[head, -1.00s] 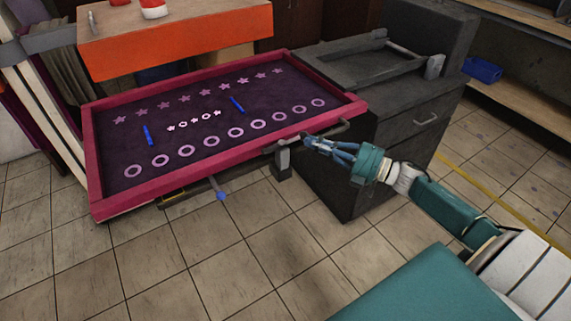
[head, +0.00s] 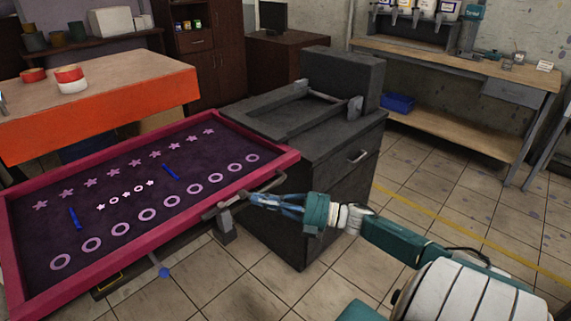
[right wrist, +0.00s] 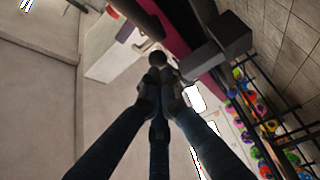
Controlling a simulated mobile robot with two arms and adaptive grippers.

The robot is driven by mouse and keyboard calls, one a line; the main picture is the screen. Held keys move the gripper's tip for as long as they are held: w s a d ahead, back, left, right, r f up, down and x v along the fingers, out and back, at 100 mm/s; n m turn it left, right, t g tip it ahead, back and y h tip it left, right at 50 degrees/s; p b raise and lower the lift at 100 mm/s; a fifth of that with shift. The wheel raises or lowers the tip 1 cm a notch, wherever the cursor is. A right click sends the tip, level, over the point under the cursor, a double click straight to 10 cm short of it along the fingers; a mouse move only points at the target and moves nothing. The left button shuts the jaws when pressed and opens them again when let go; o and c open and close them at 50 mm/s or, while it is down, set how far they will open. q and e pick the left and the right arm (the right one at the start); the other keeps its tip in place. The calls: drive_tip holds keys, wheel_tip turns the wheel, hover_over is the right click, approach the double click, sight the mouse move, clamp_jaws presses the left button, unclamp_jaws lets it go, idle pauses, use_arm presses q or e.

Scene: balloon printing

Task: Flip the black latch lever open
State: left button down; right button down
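The black latch lever's dark mount (head: 226,222) is at the near right edge of the pink-framed screen (head: 150,236). My right gripper (head: 253,198) is beside it, fingers pointing left toward the latch. In the right wrist view my three fingers (right wrist: 157,78) come together at the tips. A dark round knob (right wrist: 157,58) shows right at the fingertips; I cannot tell whether it is gripped or only touched. A dark block (right wrist: 228,33) of the latch is up and right of it. My left gripper is not in view.
A dark grey cabinet (head: 345,205) stands right behind the latch, close to my right gripper. An orange-fronted table (head: 110,112) is at the back left. A wooden workbench (head: 470,68) is at the back right. Tiled floor on the right is free.

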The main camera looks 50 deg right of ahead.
drive_tip(key=v, duration=1)
